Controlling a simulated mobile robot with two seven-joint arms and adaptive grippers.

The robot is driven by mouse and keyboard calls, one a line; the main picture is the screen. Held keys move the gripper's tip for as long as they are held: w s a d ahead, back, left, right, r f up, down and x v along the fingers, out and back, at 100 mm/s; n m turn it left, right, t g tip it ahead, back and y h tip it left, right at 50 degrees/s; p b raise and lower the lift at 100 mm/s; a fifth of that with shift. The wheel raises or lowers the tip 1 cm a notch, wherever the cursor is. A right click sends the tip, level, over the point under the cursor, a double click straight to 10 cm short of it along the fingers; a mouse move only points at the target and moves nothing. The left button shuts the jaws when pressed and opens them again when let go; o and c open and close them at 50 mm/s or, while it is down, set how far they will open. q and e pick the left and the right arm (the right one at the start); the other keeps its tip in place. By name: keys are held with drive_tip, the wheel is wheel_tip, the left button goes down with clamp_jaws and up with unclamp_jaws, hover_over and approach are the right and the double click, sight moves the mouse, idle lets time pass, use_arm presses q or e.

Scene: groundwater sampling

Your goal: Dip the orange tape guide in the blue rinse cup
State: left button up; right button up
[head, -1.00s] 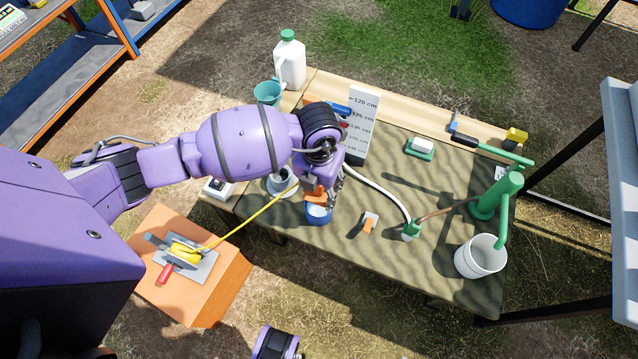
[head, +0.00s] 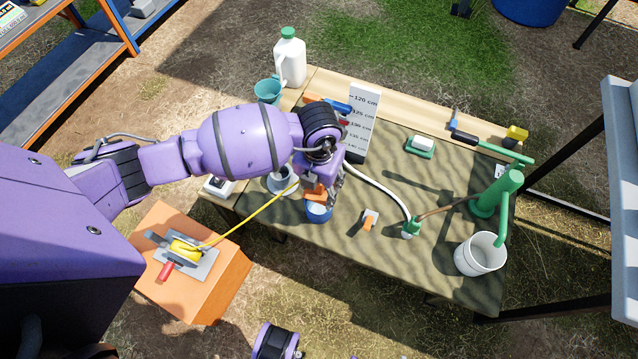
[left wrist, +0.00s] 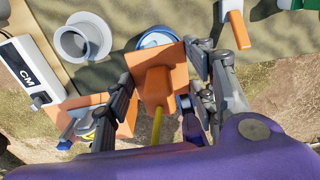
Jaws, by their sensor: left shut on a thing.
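My left gripper (head: 326,186) is shut on the orange tape guide (head: 314,193). In the left wrist view the guide (left wrist: 158,82) sits between the two fingers (left wrist: 160,85), with the yellow tape running from it. The blue rinse cup (head: 319,213) stands on the table directly under the guide in the head view. In the left wrist view the cup's rim (left wrist: 150,38) shows past the guide, which hides part of it. I cannot tell whether the guide's lower end is inside the cup or just above it. My right gripper is not in view.
The yellow tape (head: 250,218) runs back to a reel (head: 183,250) on an orange box (head: 222,285). A grey collar (left wrist: 82,40) stands left of the cup. A small orange-handled tool (head: 369,220) lies to its right. A white bucket (head: 480,255) stands farther right.

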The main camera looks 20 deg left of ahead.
use_arm(q)
drive_tip(key=shift+f+b, duration=1.6)
drive_tip(key=shift+f, duration=1.4)
